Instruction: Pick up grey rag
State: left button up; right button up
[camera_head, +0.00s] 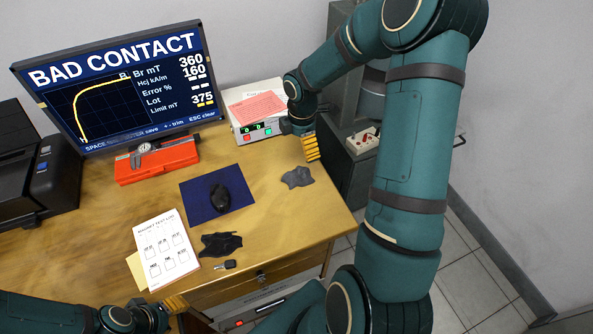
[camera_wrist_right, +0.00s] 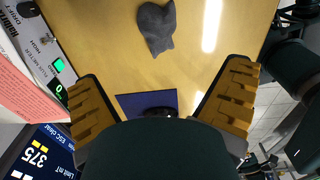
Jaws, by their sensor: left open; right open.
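The grey rag (camera_head: 297,177) lies crumpled on the wooden desk near its right edge. It also shows in the right wrist view (camera_wrist_right: 156,27), at the top, beyond the fingertips. My right gripper (camera_head: 311,148) is above the desk's right side, just behind the rag and apart from it. In the wrist view its yellow fingers (camera_wrist_right: 163,71) are spread with nothing between them. My left gripper (camera_head: 175,303) is open at the desk's front edge, far from the rag; its arm is partly cut off by the frame.
A meter box (camera_head: 250,132) stands behind the right gripper. Desk around the rag is clear.

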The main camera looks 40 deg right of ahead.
aim_at(299, 171)
notch_tip(299, 171, down, 8)
jog(key=shift+a+r+b, duration=0.1)
jog(key=shift+b, duration=0.75)
jog(key=shift+w+a+f+b, duration=0.1)
jog(key=shift+f+b, duration=0.35)
jog(key=shift+f, duration=0.9)
jog(key=shift+w+a+f+b, duration=0.1)
jog(key=shift+f+b, duration=0.35)
jog(key=shift+f, duration=0.9)
jog(key=c, duration=1.3)
